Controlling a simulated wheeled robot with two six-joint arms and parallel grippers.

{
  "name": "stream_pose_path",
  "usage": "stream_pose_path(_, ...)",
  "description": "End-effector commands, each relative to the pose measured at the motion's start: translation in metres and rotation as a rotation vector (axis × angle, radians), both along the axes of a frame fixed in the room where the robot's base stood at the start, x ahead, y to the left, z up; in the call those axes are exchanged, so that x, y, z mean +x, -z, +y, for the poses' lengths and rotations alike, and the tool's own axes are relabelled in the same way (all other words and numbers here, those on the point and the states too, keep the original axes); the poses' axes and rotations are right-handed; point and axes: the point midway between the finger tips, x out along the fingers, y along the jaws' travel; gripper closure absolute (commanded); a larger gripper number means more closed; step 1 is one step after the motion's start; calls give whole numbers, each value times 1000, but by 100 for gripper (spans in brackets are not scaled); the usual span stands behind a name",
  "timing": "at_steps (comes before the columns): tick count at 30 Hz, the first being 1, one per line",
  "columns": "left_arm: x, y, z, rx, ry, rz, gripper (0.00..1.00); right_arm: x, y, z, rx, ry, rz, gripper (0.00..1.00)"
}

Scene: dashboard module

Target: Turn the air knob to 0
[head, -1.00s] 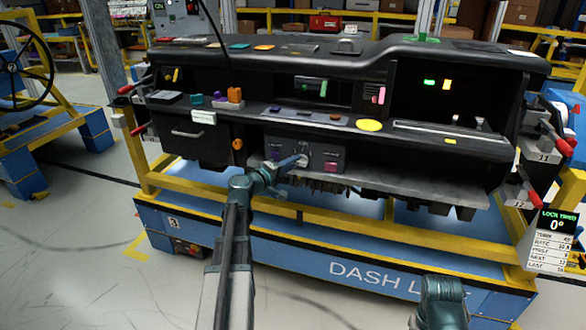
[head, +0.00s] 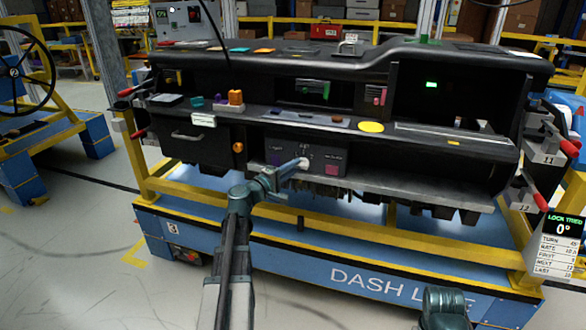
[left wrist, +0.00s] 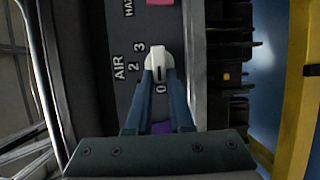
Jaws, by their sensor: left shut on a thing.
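The air knob (left wrist: 158,66) is a small white knob on a dark grey panel (left wrist: 120,95), with AIR, 2, 3 and 0 printed around it in the left wrist view. A dark mark shows on the knob on the side of the 0. My left gripper (left wrist: 160,76) is shut on the knob, one blue finger on each side. In the head view the left gripper (head: 297,166) reaches the knob (head: 304,163) at the lower middle of the dashboard. The fingers hide part of the dial's numbers. My right gripper is not in view; only a piece of my right arm shows at the bottom.
A pink button (head: 332,169) sits right of the knob, and a purple one (head: 275,158) sits left. A grey ledge (head: 400,184) and yellow frame rail (head: 340,222) run below the panel.

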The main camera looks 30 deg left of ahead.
Motion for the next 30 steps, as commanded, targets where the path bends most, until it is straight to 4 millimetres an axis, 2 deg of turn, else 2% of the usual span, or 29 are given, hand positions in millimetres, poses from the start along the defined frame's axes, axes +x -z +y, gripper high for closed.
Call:
stream_pose_path(2, 3, -1, 0, -7, 2, -3, 100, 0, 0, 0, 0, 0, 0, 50)
stream_pose_path(3, 3, -1, 0, -7, 2, -3, 73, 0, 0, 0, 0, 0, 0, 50)
stream_pose_path(7, 3, -1, -1, -4, 3, -1, 50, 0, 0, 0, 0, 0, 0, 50)
stream_pose_path(16, 1, 0, 0, -1, 1, -1, 50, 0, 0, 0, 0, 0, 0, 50)
stream_pose_path(19, -6, 0, 1, -1, -1, -1, 50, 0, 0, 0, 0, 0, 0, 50)
stream_pose_path(23, -27, 0, 3, -1, -2, -1, 50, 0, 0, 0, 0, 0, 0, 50)
stream_pose_path(30, -80, 0, 11, -2, -3, -1, 50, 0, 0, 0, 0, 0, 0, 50)
